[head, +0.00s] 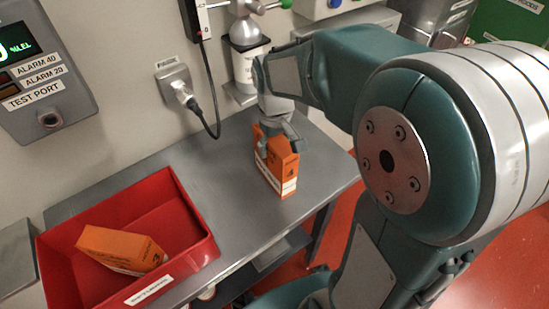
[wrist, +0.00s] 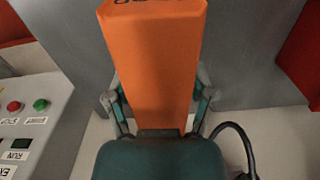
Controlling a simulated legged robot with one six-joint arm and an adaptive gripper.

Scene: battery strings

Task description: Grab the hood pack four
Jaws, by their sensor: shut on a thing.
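An orange box-shaped pack (head: 276,166) stands upright on the grey metal table in the head view. My gripper (head: 280,139) is at the top of this pack, with its fingers on either side. In the wrist view the orange pack (wrist: 155,65) fills the middle, with dark writing at its far end. My gripper (wrist: 158,108) is shut on it there, one finger on each side. I cannot read the label well enough to tell whether it is hood pack four. The pack looks upright and at or very near the table top.
A red bin (head: 190,222) with a white label holds another orange pack (head: 121,250), lying tilted. The grey table (head: 215,165) is clear between bin and gripped pack. A cable (head: 207,100) hangs from a wall socket behind. A gas detector panel (head: 40,75) is at left.

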